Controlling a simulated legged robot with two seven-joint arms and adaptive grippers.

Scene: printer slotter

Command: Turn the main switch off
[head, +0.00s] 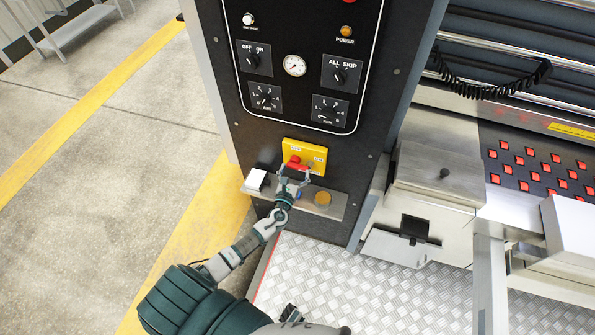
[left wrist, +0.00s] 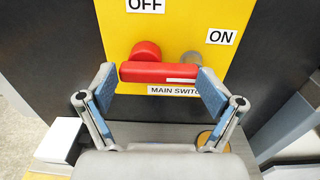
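The main switch is a yellow plate (head: 316,153) low on the black control panel, with a red handle (head: 294,161) on it. In the left wrist view the red handle (left wrist: 160,72) lies level across the yellow plate (left wrist: 185,30), with a round red knob (left wrist: 146,51) behind its left part. An OFF label (left wrist: 146,5) is at the upper left and an ON label (left wrist: 221,37) at the right. My left gripper (head: 293,178) is at the handle. Its fingers (left wrist: 160,85) are spread wide, one by each end of the handle; contact is unclear.
Below the switch are a metal strip with an orange round button (head: 322,199) and a white box (head: 255,180) at its left. Dials and a gauge (head: 294,65) sit above. A grey metal housing (head: 435,185) stands to the right.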

